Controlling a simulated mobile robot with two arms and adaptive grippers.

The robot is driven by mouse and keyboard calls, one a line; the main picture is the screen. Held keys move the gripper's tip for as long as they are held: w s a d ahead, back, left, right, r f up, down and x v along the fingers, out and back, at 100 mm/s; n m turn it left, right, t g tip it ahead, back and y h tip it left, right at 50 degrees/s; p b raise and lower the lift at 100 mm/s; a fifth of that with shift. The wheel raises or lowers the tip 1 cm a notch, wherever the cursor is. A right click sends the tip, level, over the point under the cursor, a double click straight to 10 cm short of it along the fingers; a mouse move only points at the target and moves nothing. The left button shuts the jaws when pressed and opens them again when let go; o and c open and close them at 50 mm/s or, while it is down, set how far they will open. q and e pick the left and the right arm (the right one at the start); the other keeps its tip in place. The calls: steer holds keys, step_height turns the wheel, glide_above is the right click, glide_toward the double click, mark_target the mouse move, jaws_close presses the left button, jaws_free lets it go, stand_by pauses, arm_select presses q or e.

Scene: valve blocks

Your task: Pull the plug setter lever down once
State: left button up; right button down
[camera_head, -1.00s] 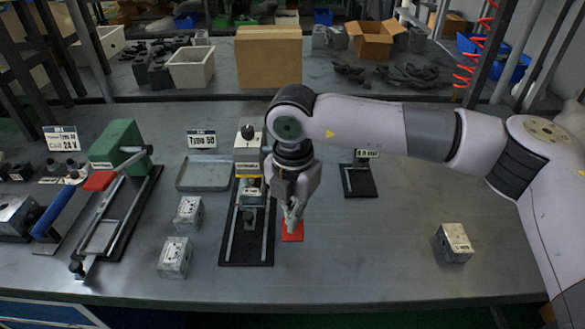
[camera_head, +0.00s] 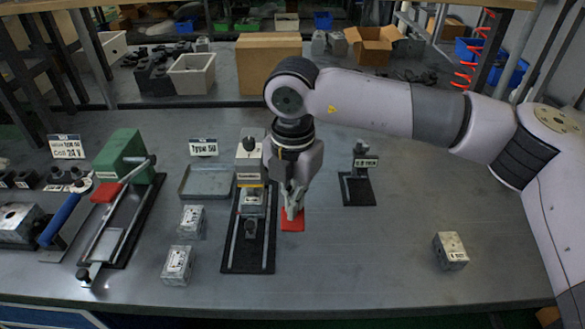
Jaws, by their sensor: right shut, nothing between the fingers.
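The plug setter appears to be the upright press (camera_head: 249,160) with a black base (camera_head: 240,262) and two rails, in the middle of the bench. A grey block (camera_head: 253,203) sits under its head. A red flat piece (camera_head: 292,224), which looks like its lever end, shows at the right of the base. My right gripper (camera_head: 291,213) points down at this red piece, its fingers closed and empty. The fingers overlap the red piece; I cannot tell whether they touch it. The wrist hides what lies behind. My left gripper is out of view.
A green press (camera_head: 125,150) with a red-handled lever stands at left. Two loose blocks (camera_head: 178,265) lie left of the black base, and another block (camera_head: 451,250) at far right. A small stand (camera_head: 360,190) is behind right. Bench between stand and right block is clear.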

step_height(320, 180, up, 10)
steer(key=p, duration=0.4)
steer(key=shift+f, duration=0.15)
steer(key=shift+s+f, duration=0.1)
stand_by(0.5)
